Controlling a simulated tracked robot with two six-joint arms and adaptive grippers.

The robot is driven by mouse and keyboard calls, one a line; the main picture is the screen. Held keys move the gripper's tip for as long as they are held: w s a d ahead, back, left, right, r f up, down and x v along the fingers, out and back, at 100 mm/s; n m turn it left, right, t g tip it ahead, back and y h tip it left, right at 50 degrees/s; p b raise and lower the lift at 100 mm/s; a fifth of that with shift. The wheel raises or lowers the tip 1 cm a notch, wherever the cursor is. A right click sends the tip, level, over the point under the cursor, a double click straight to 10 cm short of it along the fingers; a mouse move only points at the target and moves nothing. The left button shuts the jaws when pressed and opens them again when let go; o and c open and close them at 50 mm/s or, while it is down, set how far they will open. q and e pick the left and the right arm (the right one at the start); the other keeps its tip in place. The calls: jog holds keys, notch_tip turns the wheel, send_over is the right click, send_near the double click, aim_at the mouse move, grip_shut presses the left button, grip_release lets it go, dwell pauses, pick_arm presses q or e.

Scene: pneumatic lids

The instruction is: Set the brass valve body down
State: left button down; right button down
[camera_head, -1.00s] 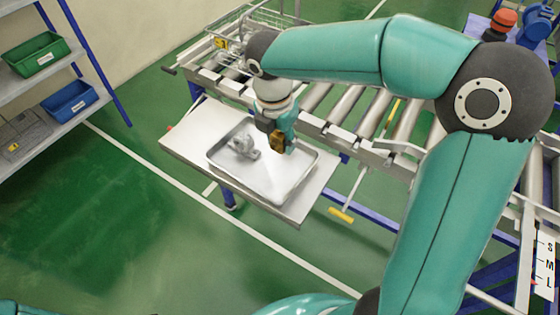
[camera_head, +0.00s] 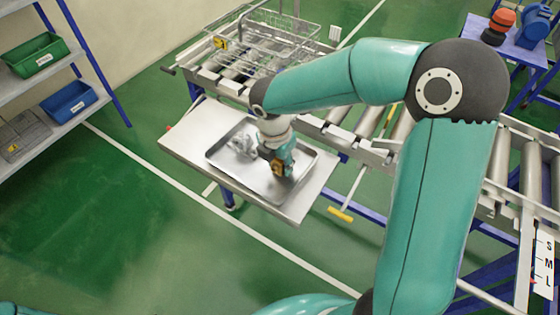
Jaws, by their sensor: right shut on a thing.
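My right gripper (camera_head: 283,170) is low over the metal tray (camera_head: 222,160), shut on the brass valve body (camera_head: 278,167), a small yellow-brown piece largely hidden by the fingers. I cannot tell whether the piece touches the tray floor. My left gripper is not in view.
The tray lies on a pale side table (camera_head: 188,145) beside a roller conveyor (camera_head: 330,108). A wire basket (camera_head: 270,38) stands at the conveyor's far end. Green (camera_head: 35,57) and blue (camera_head: 70,100) bins sit on shelves at left. The tray's front part is clear.

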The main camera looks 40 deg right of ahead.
aim_at(276, 161)
jog(key=c, duration=0.8)
grip_release()
jog(key=shift+o, duration=0.2)
jog(key=r, duration=0.4)
jog(key=a+r, duration=0.1)
jog(key=r, duration=0.7)
jog(key=shift+s+a, duration=0.3)
